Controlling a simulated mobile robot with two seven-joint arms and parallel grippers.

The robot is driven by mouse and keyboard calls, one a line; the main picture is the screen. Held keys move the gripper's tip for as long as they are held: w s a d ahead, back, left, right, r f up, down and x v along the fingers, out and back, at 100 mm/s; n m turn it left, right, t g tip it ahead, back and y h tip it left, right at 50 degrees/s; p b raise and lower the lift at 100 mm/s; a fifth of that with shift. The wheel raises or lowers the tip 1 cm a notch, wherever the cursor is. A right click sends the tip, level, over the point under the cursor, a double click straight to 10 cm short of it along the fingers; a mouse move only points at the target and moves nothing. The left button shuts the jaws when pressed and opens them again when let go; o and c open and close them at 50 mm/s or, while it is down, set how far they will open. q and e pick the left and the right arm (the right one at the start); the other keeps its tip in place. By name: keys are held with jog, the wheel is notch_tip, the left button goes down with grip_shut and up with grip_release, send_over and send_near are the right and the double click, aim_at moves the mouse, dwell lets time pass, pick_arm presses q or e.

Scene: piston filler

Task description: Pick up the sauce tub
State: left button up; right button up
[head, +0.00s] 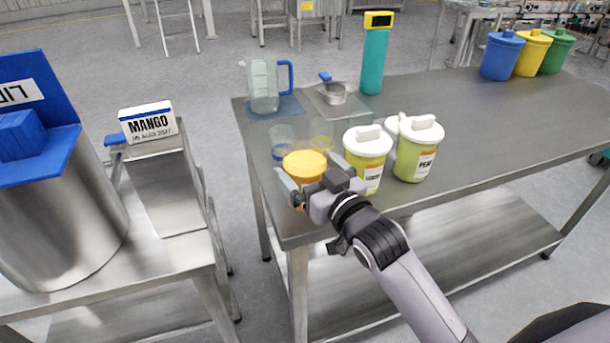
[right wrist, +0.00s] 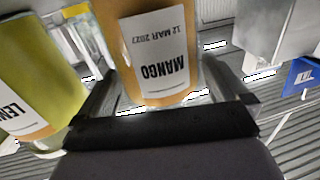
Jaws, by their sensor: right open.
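In the right wrist view this tub (right wrist: 160,50) has orange contents and a white label reading MANGO, 12 MAR 2027, upside down in that picture. My right gripper (head: 311,174) is open, with one finger on each side of the tub. In the right wrist view the fingers (right wrist: 170,88) flank its lower part in the picture, with visible gaps. Whether either finger touches it, I cannot tell. The palm hides part of the tub in the head view. My left gripper is not in view.
A lemon tub (right wrist: 35,75) stands close beside the mango tub; white-lidded green tubs (head: 421,160) are to its right. Behind are clear cups (head: 282,142), a jug (head: 263,88) and a teal cylinder (head: 374,65). The steel table (head: 480,135) is mostly clear at right.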

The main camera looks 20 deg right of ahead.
jog(key=shift+x, duration=0.8)
jog(key=c, duration=1)
jog(key=shift+r, duration=0.15)
jog(key=shift+c, duration=0.8)
jog(key=shift+r, duration=0.1)
